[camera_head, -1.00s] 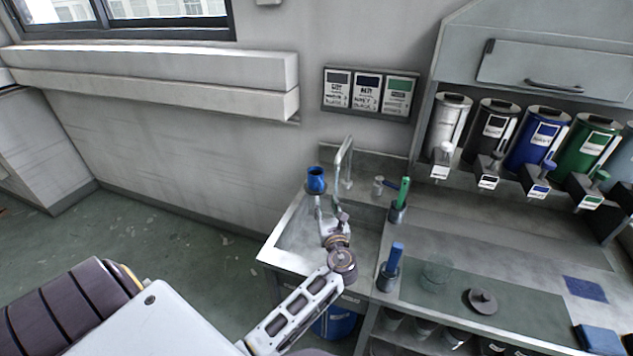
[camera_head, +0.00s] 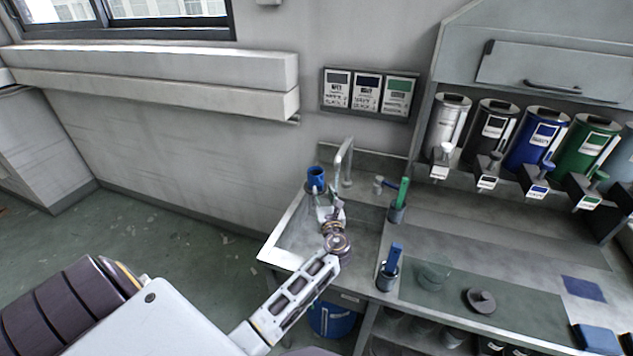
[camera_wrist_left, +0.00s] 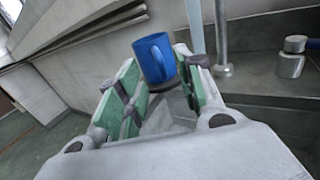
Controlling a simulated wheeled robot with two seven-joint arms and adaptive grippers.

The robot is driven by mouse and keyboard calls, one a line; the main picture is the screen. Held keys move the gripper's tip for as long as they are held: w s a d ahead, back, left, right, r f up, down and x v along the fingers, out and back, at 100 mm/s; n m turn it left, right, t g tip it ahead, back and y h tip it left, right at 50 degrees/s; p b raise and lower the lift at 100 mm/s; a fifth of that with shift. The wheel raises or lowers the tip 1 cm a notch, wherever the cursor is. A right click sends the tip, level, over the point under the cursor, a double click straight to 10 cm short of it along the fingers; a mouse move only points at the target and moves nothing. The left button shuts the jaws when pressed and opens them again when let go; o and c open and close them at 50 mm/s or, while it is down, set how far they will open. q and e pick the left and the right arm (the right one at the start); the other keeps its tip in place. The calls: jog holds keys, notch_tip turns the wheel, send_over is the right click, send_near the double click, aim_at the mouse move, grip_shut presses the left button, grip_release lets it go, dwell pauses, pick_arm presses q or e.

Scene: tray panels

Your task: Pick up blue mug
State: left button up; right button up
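The blue mug (camera_head: 316,177) stands upright at the back left corner of the sink, against the wall side. In the left wrist view the blue mug (camera_wrist_left: 154,58) is ahead of the fingertips, with its handle facing the camera. My left gripper (camera_head: 318,194) reaches over the sink just in front of the mug. In the left wrist view my left gripper (camera_wrist_left: 155,92) is open, its green pads apart with nothing between them. The mug appears beyond the pads; contact cannot be told. My right gripper is not in view.
The metal faucet (camera_head: 346,160) rises close to the right of the mug. A cup with a green-handled tool (camera_head: 398,212) and a cup with a blue-handled tool (camera_head: 388,277) stand right of the sink (camera_head: 279,257). Dispensers line the back right.

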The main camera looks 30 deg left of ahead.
aim_at(321, 187)
pick_arm(q)
jog(key=shift+x, duration=1.75)
grip_shut()
